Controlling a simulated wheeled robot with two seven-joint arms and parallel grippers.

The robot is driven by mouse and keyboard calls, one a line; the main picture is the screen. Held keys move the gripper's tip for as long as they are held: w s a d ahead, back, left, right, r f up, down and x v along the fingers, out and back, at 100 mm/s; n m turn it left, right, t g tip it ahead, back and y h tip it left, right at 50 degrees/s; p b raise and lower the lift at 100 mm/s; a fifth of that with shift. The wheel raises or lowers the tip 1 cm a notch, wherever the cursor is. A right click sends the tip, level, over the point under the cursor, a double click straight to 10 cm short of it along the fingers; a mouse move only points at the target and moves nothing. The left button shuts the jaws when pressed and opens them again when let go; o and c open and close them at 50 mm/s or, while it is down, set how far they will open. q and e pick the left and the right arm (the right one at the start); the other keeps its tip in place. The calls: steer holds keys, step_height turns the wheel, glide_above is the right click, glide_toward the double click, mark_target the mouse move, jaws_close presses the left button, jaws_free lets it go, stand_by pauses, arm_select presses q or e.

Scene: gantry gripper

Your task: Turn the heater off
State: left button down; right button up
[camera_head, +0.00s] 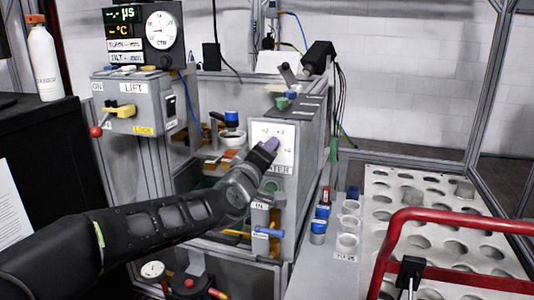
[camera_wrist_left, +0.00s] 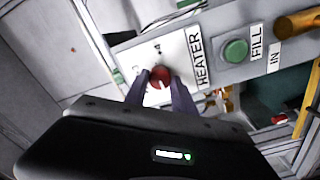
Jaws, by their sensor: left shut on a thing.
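The heater panel is a white plate (camera_head: 287,152) on the front of a grey box, with its label partly covered in the head view. In the left wrist view the plate (camera_wrist_left: 197,40) reads HEATER beside a round red knob (camera_wrist_left: 159,75). My left gripper (camera_head: 268,147) reaches across to the plate from the left. In the left wrist view its two purple-grey fingers (camera_wrist_left: 158,88) stand on either side of the knob and are shut on it. The knob is hidden behind the gripper in the head view. My right gripper does not show.
A green button (camera_wrist_left: 235,50) labelled FILL sits beside the heater plate. A LIFT box (camera_head: 130,100) with a yellow lever stands to the left. Blue-capped jars (camera_head: 318,232), a holed rack (camera_head: 385,207) and a red bar (camera_head: 455,220) are to the right.

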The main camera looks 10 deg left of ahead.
arm_select(q)
steer(key=c, duration=1.1)
jaws_free()
steer(key=shift+o, duration=0.2)
steer(key=s, duration=0.7)
steer(key=shift+s+a, duration=0.25)
steer(key=shift+s, duration=0.15)
